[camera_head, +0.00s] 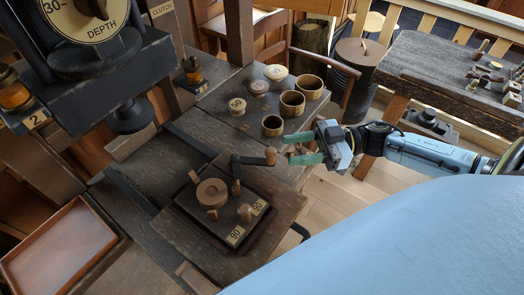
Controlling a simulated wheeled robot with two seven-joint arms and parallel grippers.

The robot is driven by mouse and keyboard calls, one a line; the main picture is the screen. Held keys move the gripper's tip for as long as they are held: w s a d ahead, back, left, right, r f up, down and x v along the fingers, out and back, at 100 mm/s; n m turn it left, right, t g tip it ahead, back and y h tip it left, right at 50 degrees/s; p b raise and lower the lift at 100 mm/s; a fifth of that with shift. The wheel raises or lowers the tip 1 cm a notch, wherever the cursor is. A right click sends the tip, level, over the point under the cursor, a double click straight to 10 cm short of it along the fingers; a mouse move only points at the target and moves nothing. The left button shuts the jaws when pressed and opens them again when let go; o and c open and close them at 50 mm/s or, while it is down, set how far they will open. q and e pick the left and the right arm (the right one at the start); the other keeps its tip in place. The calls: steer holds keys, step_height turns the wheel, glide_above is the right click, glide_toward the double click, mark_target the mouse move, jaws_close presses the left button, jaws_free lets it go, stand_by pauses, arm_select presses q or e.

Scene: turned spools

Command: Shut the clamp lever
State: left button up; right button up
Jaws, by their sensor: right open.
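The clamp lever (252,160) is a dark bar with a round wooden knob (270,157) at its right end. It points right from a dark post (236,166) at the back of a square dark plate (190,213). A round wooden spool (211,193) sits on this plate among several wooden pegs. My right gripper (291,148), with teal fingers, comes in from the right. Its fingers are open and point left, with the tips just right of the knob. I cannot tell whether they touch it. My left gripper is not in view.
Three wooden cups (292,103) and several round wooden pieces (237,106) stand on the bench behind the lever. A big dial (88,22) on a dark machine head is at upper left. An empty wooden tray (60,250) lies at lower left. Floor shows right of the bench.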

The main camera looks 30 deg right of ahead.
mark_target(262, 162)
steer(key=x, duration=0.8)
steer(key=shift+p, duration=0.35)
steer(key=shift+c, duration=0.3)
jaws_close()
